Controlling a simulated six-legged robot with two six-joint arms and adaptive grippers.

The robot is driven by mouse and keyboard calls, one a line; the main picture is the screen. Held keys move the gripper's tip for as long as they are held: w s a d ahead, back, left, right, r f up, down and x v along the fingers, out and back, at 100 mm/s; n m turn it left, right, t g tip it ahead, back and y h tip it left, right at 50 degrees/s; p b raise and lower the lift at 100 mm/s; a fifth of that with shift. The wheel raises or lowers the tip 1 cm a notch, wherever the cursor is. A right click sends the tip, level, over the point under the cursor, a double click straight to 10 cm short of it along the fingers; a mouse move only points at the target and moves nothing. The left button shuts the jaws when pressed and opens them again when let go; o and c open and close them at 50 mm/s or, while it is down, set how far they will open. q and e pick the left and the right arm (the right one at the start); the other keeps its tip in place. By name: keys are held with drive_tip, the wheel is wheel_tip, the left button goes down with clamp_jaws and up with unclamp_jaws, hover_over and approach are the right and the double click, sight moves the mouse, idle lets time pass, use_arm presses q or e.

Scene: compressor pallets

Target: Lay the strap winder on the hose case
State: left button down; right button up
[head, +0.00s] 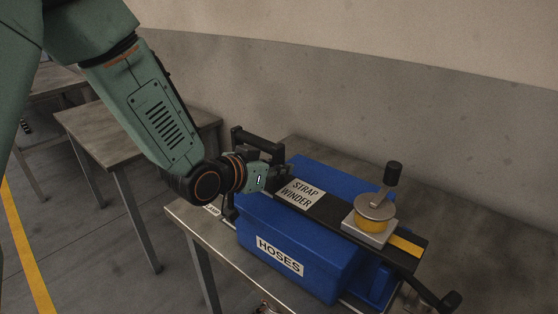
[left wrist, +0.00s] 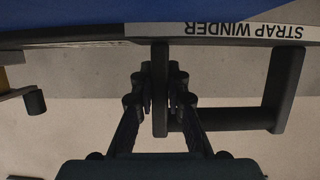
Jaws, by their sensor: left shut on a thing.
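The strap winder (head: 302,193) is a long dark bar with a white label, a crank wheel over a yellow spool and a black handle frame at its left end. It extends across the top of the blue hose case (head: 315,262), which is labelled HOSES. I cannot tell whether it rests on the lid or hovers just above. My left gripper (head: 272,178) is shut on the winder's handle at the left end. In the left wrist view, the fingers (left wrist: 160,90) close around one dark handle bar, below the label. My right gripper is not in view.
The case stands on a grey table (head: 185,215) against a wall (head: 330,100). The winder's right end, with a black lever (head: 440,298), reaches past the case. Another table (head: 100,125) stands at left, with open floor and a yellow line (head: 25,255).

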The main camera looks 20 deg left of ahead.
use_arm(q)
drive_tip(key=shift+w+a, duration=0.15)
drive_tip(key=shift+a, duration=0.2)
drive_tip(key=c, duration=1.8)
unclamp_jaws()
drive_tip(key=shift+d, duration=0.1)
drive_tip(key=o, duration=0.3)
drive_tip(key=shift+s+d, duration=0.2)
drive_tip(key=shift+d, duration=0.05)
drive_tip(key=shift+o, duration=0.8)
drive_tip(key=shift+w+a, duration=0.1)
drive_tip(key=shift+a, duration=0.1)
drive_tip(key=shift+s+r, duration=0.25)
drive_tip(key=shift+s, duration=0.1)
drive_tip(key=p+v, duration=0.1)
drive_tip(key=v, duration=0.4)
drive_tip(key=shift+s+a, duration=0.1)
drive_tip(key=shift+a, duration=0.05)
drive_tip(key=shift+p+v, duration=0.65)
drive_tip(key=shift+v, duration=0.35)
drive_tip(key=shift+s+a+r+p, duration=0.15)
drive_tip(key=shift+s+r+p, duration=0.2)
drive_tip(key=shift+s, duration=0.25)
drive_tip(key=shift+s+a+r+p, duration=0.1)
drive_tip(key=shift+s+a+p, duration=0.1)
drive_tip(key=shift+p, duration=0.1)
drive_tip(key=shift+p+v, duration=1.1)
drive_tip(key=shift+d, duration=0.15)
